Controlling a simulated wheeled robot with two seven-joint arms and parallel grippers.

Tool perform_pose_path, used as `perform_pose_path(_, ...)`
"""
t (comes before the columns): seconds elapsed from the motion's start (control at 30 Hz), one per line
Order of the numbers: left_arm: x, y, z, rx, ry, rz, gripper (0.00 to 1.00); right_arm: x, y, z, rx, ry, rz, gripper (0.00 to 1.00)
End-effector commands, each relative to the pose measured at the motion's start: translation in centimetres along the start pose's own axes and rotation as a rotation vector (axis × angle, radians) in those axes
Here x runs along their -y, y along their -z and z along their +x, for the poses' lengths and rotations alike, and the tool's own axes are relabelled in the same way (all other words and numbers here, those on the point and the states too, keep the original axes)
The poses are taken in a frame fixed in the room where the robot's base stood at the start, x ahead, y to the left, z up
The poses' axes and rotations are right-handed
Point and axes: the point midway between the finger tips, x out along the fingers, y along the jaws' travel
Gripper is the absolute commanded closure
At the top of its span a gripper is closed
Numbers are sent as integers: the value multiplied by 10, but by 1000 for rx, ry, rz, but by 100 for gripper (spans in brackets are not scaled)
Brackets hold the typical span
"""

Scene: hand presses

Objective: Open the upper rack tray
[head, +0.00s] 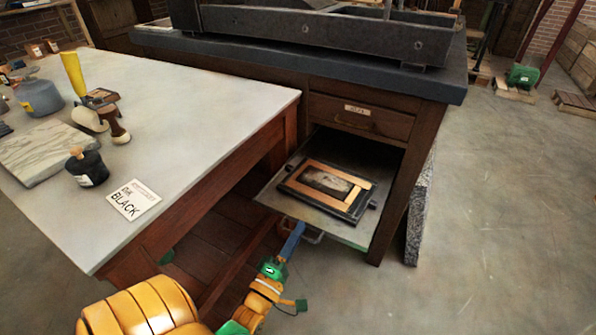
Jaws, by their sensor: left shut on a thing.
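A grey rack tray (348,233) is slid partly out of the open bay under the press bed, below a closed drawer. A dark frame (364,206) with wooden pieces and a dark plate inside lies on the tray. A metal handle (316,238) is on the tray's front edge. My left gripper (298,228) is shut at this front edge, on the handle, though its fingertips are small and partly hidden. Only this one tray shows clearly in the bay. My right gripper is not in view.
The closed drawer (360,117) has a label. A pale-topped table (190,95) at left carries an ink jar (88,168), a "BLACK" card (133,199) and tools. The press bed (300,55) overhangs the bay.

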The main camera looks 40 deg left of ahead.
Motion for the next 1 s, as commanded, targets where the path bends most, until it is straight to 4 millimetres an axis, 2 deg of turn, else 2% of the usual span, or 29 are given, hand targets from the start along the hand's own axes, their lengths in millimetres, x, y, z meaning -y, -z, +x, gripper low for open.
perform_pose_path(0.2, 1, 0, 0, 1, 2, 0, 100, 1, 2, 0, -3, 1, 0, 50)
perform_pose_path(0.23, 1, 0, 0, 1, 2, 0, 85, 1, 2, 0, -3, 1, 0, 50)
perform_pose_path(0.3, 1, 0, 0, 1, 2, 0, 66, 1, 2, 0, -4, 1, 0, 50)
perform_pose_path(0.33, 1, 0, 0, 1, 2, 0, 61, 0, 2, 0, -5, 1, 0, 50)
perform_pose_path(0.63, 1, 0, -2, 1, 2, 0, 61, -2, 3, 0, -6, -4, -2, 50)
perform_pose_path(0.9, 2, 0, -56, 2, 6, 0, 61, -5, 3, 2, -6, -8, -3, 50)
perform_pose_path(1.0, 2, 0, -68, 1, 4, 0, 61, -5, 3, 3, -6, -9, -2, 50)
